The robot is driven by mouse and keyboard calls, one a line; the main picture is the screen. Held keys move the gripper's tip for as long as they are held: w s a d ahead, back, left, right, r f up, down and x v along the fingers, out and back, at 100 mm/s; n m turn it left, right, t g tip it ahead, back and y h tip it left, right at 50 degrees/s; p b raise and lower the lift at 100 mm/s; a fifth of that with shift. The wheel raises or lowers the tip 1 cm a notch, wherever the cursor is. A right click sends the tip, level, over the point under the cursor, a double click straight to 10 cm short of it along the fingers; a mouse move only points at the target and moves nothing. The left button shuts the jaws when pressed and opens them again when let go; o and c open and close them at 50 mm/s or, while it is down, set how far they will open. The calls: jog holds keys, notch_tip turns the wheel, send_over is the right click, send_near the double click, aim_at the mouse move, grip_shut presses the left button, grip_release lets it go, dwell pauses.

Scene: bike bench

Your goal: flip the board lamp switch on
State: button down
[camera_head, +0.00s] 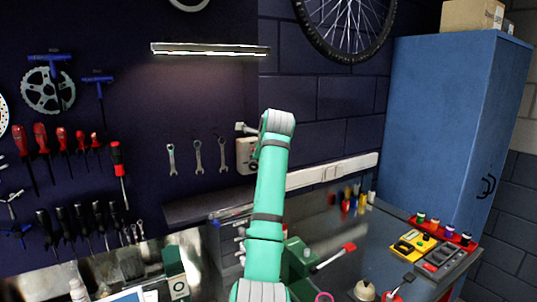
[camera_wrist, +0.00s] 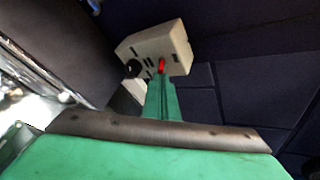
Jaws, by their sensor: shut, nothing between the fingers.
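The board lamp (camera_head: 210,49) is a long strip high on the dark tool board, and its underside glows white. The pale switch box (camera_head: 247,155) is on the wall below it, partly hidden by my arm. In the wrist view the switch box (camera_wrist: 150,47) fills the upper middle, with a small red part (camera_wrist: 161,66) and a round black knob (camera_wrist: 132,69) on its face. My gripper (camera_wrist: 162,78) is shut and empty, its green fingertips right at the red part. I cannot tell whether they touch it. The fingers are hidden in the head view.
Several spanners (camera_head: 197,156) and red screwdrivers (camera_head: 60,140) hang on the board left of my arm. A white rail (camera_head: 330,172) runs along the wall to the right. The blue cabinet (camera_head: 440,120) stands further right. Tools and a red tray (camera_head: 440,232) crowd the bench.

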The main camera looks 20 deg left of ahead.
jog(key=shift+a, duration=0.15)
jog(key=shift+r, duration=0.8)
jog(key=shift+r, duration=0.15)
